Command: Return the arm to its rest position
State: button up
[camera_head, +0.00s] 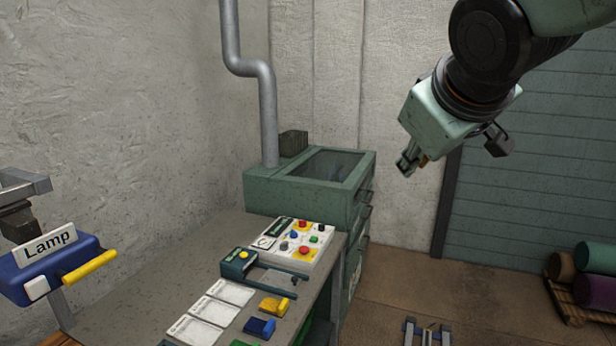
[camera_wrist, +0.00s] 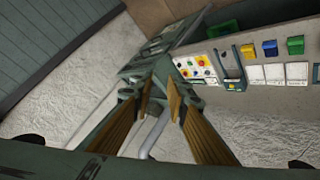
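My arm reaches in from the top right of the head view. My gripper (camera_head: 411,166) hangs in free air in front of the pale wall, tilted down to the left and touching nothing. In the wrist view its two fingers (camera_wrist: 160,88) with tan inner pads stand apart with a gap between the tips. Nothing is held between them.
A green cabinet with a glass top (camera_head: 313,188) stands below left of my gripper. Beside it is a bench (camera_head: 165,272) with a button panel (camera_head: 298,243) and coloured blocks. A blue Lamp box (camera_head: 55,272) is at left. Rolled rugs (camera_head: 597,257) lie at right.

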jog(key=s+f+m+g, duration=0.2)
jog(key=s+f, duration=0.3)
jog(key=s, duration=0.6)
jog(key=s+f+m+g+b, duration=0.1)
jog(key=s+f, duration=0.4)
jog(key=s, duration=0.5)
jog(key=s+f+m+g, duration=0.3)
jog(key=s+f, duration=0.2)
jog(key=s, duration=0.6)
jog(key=shift+s+d+f+y, duration=0.15)
jog(key=shift+s+d+y, duration=0.15)
jog(key=shift+d+y, duration=0.1)
